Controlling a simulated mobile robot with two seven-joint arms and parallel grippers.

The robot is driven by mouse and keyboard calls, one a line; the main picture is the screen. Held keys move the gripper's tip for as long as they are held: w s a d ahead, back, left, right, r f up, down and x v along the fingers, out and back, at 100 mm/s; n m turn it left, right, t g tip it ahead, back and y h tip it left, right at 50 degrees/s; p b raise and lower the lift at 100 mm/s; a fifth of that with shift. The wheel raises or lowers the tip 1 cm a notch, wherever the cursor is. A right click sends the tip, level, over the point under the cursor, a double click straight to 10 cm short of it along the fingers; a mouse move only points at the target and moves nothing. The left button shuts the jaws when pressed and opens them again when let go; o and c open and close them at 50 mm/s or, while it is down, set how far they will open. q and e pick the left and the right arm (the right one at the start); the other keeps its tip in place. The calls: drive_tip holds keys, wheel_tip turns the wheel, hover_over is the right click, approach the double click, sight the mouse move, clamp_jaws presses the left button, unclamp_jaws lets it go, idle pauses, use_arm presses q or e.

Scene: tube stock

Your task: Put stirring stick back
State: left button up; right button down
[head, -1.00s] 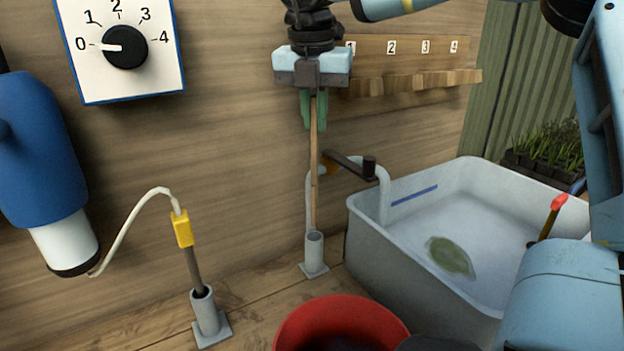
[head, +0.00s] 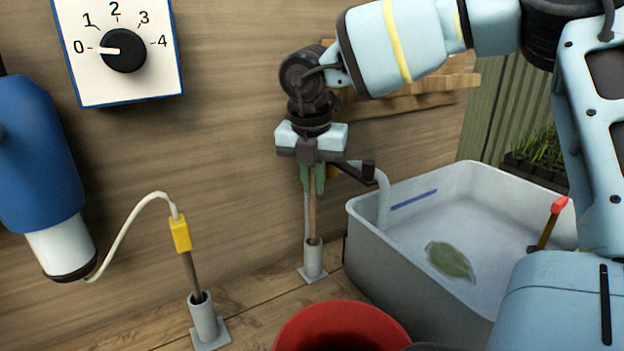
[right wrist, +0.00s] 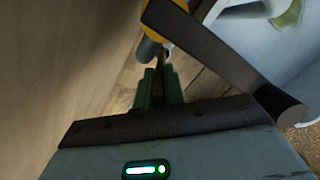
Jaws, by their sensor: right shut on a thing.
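The stirring stick (head: 313,215) is a thin wooden rod, held upright. Its lower end is inside the mouth of a grey tube holder (head: 313,262) on the wooden bench. My right gripper (head: 312,185) has green fingers shut on the stick's upper part, above the holder. In the right wrist view the green fingers (right wrist: 160,88) close around the stick, and the holder (right wrist: 150,50) shows beyond them. Whether the stick touches the holder's bottom is hidden. My left gripper is not in view.
A tap lever (head: 355,173) is close beside my right gripper. The grey water basin (head: 375,245) stands to the right, with a red-tipped stick (head: 550,222) in it. A red bucket (head: 340,325) is in front. A yellow-handled probe (head: 181,235) stands in another holder at left.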

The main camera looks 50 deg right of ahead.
drive_tip(key=shift+f, duration=0.15)
drive_tip(key=c, duration=1.9)
unclamp_jaws()
drive_tip(key=shift+f, duration=0.1)
drive_tip(key=shift+c, duration=0.2)
drive_tip(key=o, duration=0.4)
drive_tip(key=shift+o, duration=0.2)
wheel_tip(320, 180, up, 12)
drive_tip(key=a, duration=0.1)
drive_tip(key=shift+s+a+r, duration=0.2)
drive_tip(key=shift+s+a, duration=0.1)
drive_tip(key=shift+s, duration=0.15)
